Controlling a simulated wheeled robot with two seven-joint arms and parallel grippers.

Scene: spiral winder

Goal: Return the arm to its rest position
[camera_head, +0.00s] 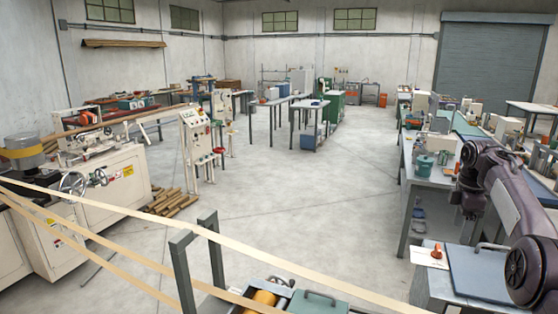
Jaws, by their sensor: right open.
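My right arm comes in from the right edge, dark purple-grey with a large round joint low at the right. Its right gripper (470,206) is at the arm's far end, hanging down beside the right-hand workbench; it is small and dark, and I see nothing held in it. My left gripper and left arm are not in view. The spiral winder (112,180), a cream machine with handwheels, stands at the left. Pale tan strips (235,247) stretch from it across the foreground.
A grey frame (182,268) stands under the strips at the bottom centre. A blue-grey panel (480,272) with a handle lies below my right arm, next to a small red knob (436,251). Wooden pieces (172,203) lie on the floor by the winder. The middle floor is clear.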

